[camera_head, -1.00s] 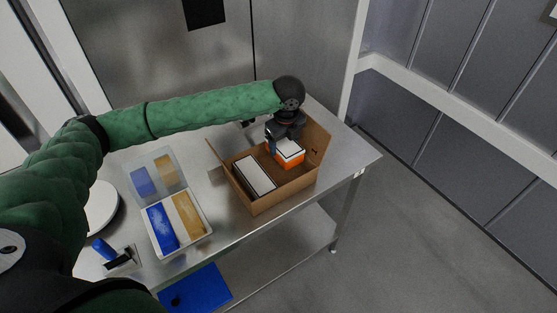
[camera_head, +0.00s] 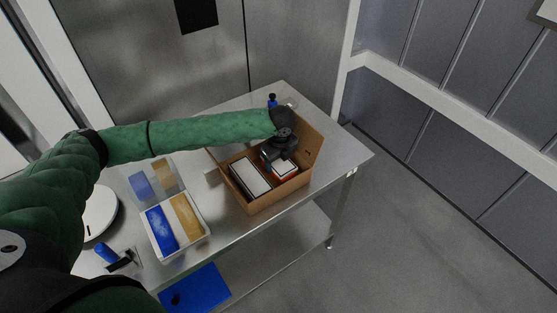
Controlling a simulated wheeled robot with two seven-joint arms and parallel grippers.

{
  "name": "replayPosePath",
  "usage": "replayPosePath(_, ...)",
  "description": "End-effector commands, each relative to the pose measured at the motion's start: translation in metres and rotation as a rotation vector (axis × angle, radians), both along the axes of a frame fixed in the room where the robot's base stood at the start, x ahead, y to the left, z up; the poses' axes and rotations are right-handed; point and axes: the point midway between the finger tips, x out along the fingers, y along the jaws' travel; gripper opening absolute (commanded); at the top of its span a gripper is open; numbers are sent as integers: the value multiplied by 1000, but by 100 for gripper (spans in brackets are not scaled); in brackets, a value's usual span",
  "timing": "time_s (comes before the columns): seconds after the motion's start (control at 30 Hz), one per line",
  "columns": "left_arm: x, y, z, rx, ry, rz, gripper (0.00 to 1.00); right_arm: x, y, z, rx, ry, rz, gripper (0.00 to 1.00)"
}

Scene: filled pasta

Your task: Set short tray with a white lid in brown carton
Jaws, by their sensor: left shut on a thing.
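The brown carton (camera_head: 258,206) stands open on the steel table. A long tray with a white lid (camera_head: 250,177) lies in its left part. A short tray with a white lid and orange-red sides (camera_head: 285,169) is in the right part of the carton, low between the walls. My left gripper (camera_head: 272,165) reaches down into the carton and is shut on the short tray. The fingers are partly hidden by the gripper's body, and I cannot tell whether the tray touches the carton floor. My right gripper is not in view.
A white tray with blue and yellow contents (camera_head: 205,232) and a clear container (camera_head: 174,169) stand left of the carton. A round white plate (camera_head: 100,213) and a blue-handled tool (camera_head: 106,252) lie farther left. A small blue-topped item (camera_head: 272,100) stands behind the carton.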

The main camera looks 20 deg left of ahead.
Motion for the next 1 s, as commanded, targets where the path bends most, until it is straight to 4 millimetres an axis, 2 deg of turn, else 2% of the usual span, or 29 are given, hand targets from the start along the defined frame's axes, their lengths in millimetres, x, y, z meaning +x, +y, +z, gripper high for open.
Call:
replayPosePath(0.03, 0, 0, 0, 0, 0, 0, 29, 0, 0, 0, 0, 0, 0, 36)
replayPosePath(0.07, 0, 0, -1, 0, 0, 0, 68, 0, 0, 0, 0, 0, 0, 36)
replayPosePath(0.1, 0, 0, -1, 0, 0, 0, 75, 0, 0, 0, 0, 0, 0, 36)
replayPosePath(0.4, 0, 0, 0, 0, 0, 0, 75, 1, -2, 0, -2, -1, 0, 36)
replayPosePath(0.53, 0, -1, 6, -1, -2, 0, 75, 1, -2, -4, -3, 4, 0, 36)
replayPosePath(0.57, 0, -1, 9, -1, -2, -1, 75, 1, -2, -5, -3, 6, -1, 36)
replayPosePath(0.67, -1, -2, 23, -1, -4, -1, 75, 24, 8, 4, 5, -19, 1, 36)
replayPosePath(1.0, -6, -5, 78, -1, -3, -1, 75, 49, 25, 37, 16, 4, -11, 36)
